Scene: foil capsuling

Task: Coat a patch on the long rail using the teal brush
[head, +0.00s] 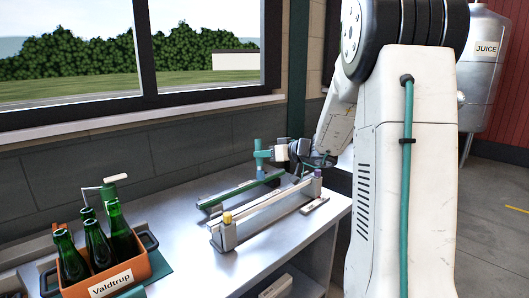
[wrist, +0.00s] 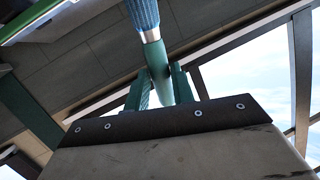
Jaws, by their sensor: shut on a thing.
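In the wrist view, my gripper (wrist: 160,72) is shut on the teal brush (wrist: 152,54), holding its tapered handle between two teal fingers. A silver band and a blue ribbed part show beyond the handle, running out of the top of the picture. In the head view, my gripper (head: 270,154) is at the back of the table, above the far end of the rails. A long pale rail (head: 268,203) runs between a yellow-topped post (head: 228,232) and a purple-topped post (head: 317,182). My gripper is apart from this rail.
A long green bar (head: 238,191) lies behind the pale rail. A short pale bar (head: 314,206) lies in front. An orange crate (head: 133,277) of green bottles stands at the front left. The metal table (head: 185,236) is clear between crate and rails. A wall stands behind.

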